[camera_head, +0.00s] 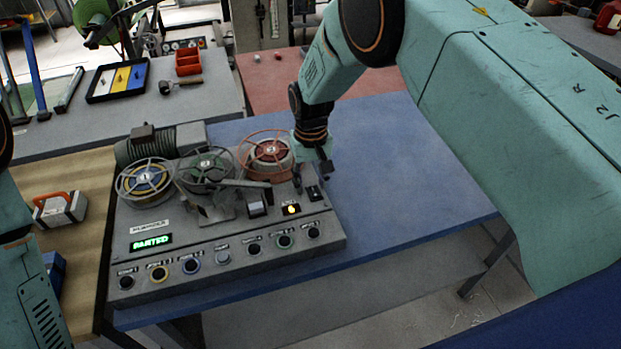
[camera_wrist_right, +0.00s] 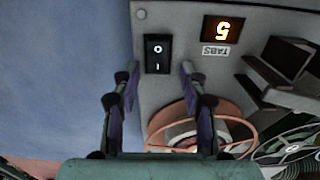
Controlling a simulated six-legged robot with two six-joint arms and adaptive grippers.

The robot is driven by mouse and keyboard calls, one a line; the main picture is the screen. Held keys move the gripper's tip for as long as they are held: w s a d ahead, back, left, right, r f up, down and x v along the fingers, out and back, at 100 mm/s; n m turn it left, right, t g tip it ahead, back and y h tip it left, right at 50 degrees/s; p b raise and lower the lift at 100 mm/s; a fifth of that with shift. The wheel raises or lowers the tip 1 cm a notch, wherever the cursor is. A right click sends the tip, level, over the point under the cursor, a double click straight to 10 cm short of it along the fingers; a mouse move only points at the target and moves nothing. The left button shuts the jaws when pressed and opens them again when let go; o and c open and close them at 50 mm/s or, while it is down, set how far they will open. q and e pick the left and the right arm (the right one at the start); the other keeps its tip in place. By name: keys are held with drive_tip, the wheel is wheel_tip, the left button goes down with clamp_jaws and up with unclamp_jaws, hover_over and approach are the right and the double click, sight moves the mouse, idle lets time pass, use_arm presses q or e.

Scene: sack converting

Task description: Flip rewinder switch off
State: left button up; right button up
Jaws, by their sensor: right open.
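The rewinder (camera_head: 215,260) is a grey sloped console on the blue table, with several reels on top. Its black rocker switch (camera_wrist_right: 157,54), marked O and I, is on the panel beside an amber display (camera_wrist_right: 223,29) reading 5 over a TABS label. I cannot tell which side of the rocker is pressed. My right gripper (camera_wrist_right: 160,85) is open and empty, its fingers to either side of the line to the switch and short of it. In the head view the right gripper (camera_head: 318,165) hangs just behind the switch (camera_head: 314,193). My left gripper is out of view.
A red reel (camera_head: 267,150) stands close left of my right gripper. A green display (camera_head: 151,243) reads PARTED above a row of several round buttons. The blue table (camera_head: 400,180) is clear to the right. An orange-handled box (camera_head: 60,210) sits on the wooden bench.

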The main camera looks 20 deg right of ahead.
drive_tip(key=shift+s+d+r, duration=0.15)
drive_tip(key=shift+s+d, duration=0.05)
drive_tip(key=shift+s, duration=0.05)
drive_tip(key=shift+c, duration=0.8)
drive_tip(key=shift+w+a, duration=0.15)
drive_tip(key=shift+w, duration=0.05)
drive_tip(key=c, duration=0.6)
drive_tip(key=shift+s, duration=0.1)
clamp_jaws()
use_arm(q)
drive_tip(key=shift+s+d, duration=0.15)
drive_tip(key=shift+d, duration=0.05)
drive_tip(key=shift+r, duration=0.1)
